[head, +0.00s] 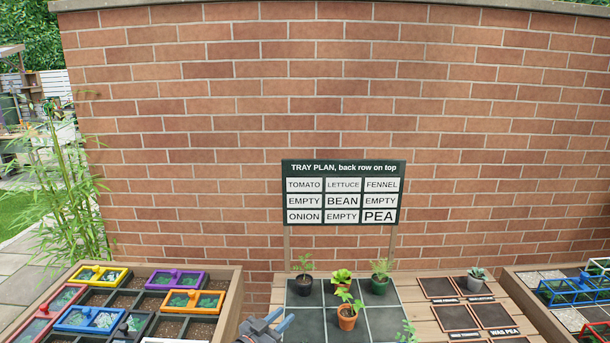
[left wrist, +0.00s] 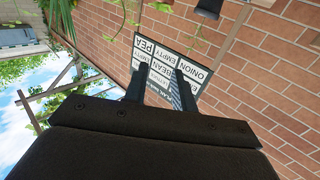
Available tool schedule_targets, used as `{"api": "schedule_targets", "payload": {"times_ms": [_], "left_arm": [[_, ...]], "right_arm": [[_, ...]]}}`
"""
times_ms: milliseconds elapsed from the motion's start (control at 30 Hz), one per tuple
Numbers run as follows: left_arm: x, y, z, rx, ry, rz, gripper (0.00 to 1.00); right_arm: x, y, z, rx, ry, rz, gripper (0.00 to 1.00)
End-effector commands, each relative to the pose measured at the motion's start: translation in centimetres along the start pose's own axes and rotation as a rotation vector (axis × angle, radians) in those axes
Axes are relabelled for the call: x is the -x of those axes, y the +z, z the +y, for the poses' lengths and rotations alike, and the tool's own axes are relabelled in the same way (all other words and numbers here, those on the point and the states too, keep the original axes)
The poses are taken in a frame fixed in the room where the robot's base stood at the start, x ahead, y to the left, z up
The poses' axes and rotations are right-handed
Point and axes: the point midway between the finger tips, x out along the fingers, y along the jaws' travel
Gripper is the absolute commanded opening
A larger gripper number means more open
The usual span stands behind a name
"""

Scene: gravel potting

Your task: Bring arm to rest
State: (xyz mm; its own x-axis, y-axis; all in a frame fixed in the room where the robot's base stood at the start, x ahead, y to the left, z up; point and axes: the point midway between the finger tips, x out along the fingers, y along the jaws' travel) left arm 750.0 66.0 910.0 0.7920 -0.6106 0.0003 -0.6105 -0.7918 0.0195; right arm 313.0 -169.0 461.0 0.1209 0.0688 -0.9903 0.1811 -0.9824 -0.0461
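My left gripper (head: 281,319) is at the bottom edge of the head view, in front of the left edge of the dark tray. In the left wrist view its two fingers (left wrist: 160,84) stand apart with nothing between them, so it is open and empty. The rest of my left arm is below the head view. My right gripper is in neither view.
A dark gridded tray (head: 320,322) holds several potted plants, including a terracotta pot (head: 347,321). A tray plan sign (head: 343,193) stands behind it, before a brick wall (head: 200,120). A wooden planter box (head: 228,290) is left; empty dark squares (head: 438,287) lie right.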

Motion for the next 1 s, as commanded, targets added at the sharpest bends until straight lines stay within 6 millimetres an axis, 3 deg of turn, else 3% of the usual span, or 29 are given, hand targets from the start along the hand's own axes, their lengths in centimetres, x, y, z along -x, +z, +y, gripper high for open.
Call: {"api": "schedule_targets", "payload": {"times_ms": [267, 467, 767, 1000], "left_arm": [[2.3, 1.1, 1.8, 0.037, -0.151, -0.048, 0.27], [6.0, 2.9, 2.7, 0.069, -0.308, -0.16, 0.27], [14.0, 6.6, 4.0, 0.119, -0.481, -0.419, 0.27], [22.3, 9.9, 5.9, 0.165, -0.547, -0.684, 0.27]], "right_arm": [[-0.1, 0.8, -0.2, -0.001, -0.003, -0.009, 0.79], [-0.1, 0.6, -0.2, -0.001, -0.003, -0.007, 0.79], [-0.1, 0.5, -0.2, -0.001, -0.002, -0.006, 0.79], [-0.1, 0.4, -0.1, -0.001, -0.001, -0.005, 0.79]]}}
